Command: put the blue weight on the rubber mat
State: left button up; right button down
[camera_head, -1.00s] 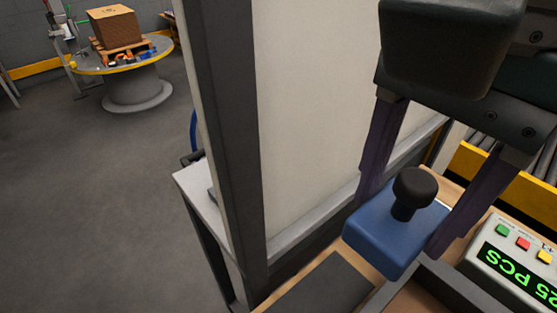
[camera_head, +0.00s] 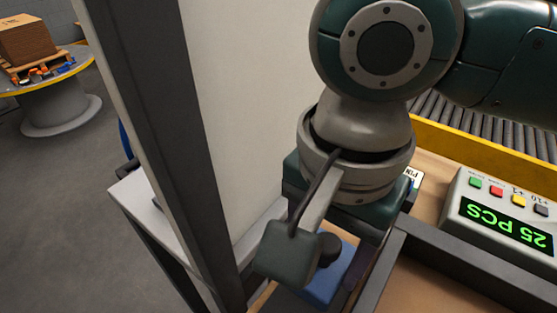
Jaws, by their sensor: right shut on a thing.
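The blue weight (camera_head: 330,279) with a dark knob is low in the view, right of centre, partly hidden by my right wrist. My right gripper (camera_head: 318,268) is above and around it, shut on the weight. Its fingers are mostly hidden behind the hand and wrist. I cannot tell whether the weight touches the surface below. The dark rubber mat cannot be made out now; the arm and the weight cover that area. My left gripper is not in view.
A counter display (camera_head: 498,222) reading 25 PCS with coloured buttons stands at the right. A dark-edged frame (camera_head: 385,262) borders the wooden bench top. A grey post (camera_head: 165,130) and pale panel rise at left. A roller conveyor (camera_head: 480,128) lies behind.

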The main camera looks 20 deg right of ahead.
aim_at(319, 272)
notch_tip(319, 272, down, 4)
jog(key=shift+b, duration=0.65)
jog(key=shift+f, duration=0.3)
jog(key=shift+f, duration=0.15)
jog(key=shift+c, duration=1.8)
grip_release()
